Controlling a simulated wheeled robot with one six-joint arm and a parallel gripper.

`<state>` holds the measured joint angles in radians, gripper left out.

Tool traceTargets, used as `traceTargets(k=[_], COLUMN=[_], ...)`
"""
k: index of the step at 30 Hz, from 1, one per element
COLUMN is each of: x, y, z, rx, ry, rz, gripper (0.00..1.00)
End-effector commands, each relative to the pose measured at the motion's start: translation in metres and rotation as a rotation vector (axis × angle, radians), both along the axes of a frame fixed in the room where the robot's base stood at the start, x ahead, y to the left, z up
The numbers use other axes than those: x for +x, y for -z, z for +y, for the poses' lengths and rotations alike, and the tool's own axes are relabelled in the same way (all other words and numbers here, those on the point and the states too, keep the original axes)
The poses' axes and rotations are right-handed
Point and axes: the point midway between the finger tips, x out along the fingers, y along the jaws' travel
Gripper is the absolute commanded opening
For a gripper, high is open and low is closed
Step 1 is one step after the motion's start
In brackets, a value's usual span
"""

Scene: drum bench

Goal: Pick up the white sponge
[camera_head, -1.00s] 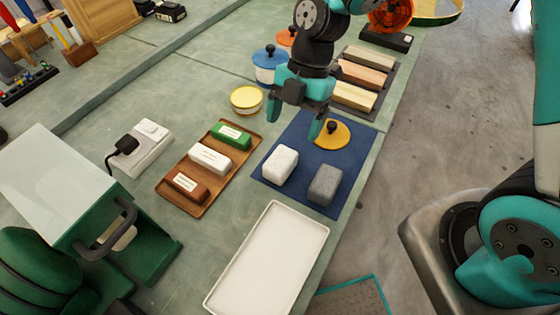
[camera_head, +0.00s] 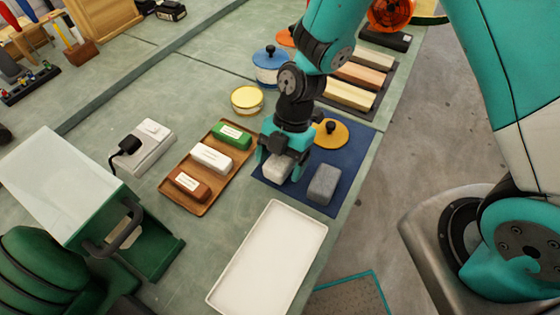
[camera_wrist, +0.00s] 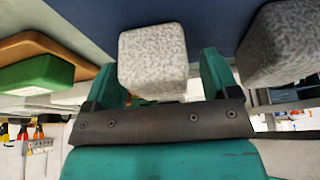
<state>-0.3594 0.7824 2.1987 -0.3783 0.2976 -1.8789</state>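The white sponge (camera_head: 277,168) lies on the blue mat (camera_head: 337,164), partly hidden under my gripper (camera_head: 277,172) in the head view. In the wrist view the white sponge (camera_wrist: 153,60) shows between the two teal fingers of my gripper (camera_wrist: 163,72). The fingers are apart, one on each side of the sponge, with a small gap visible on the right. I cannot tell how far down they reach along its sides.
A grey sponge (camera_head: 323,183) lies right of the white one on the mat. A yellow disc with a black knob (camera_head: 331,127) is behind it. A wooden tray (camera_head: 203,202) with several blocks is to the left. An empty white tray (camera_head: 268,262) is in front.

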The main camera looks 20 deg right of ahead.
Motion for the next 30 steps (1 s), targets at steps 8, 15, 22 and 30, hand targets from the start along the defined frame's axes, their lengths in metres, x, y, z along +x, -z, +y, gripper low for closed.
traceTargets(k=[8, 15, 22, 30], x=[0.0, 0.0, 0.001, 0.002], y=[0.0, -0.001, -0.018, -0.09], z=[0.0, 0.0, 0.0, 0.0], rx=[0.0, 0.001, 0.002, 0.004], ry=[0.0, 0.0, 0.0, 0.0], rz=[0.0, -0.001, -0.005, -0.011], gripper=[0.31, 0.31, 0.31, 0.31])
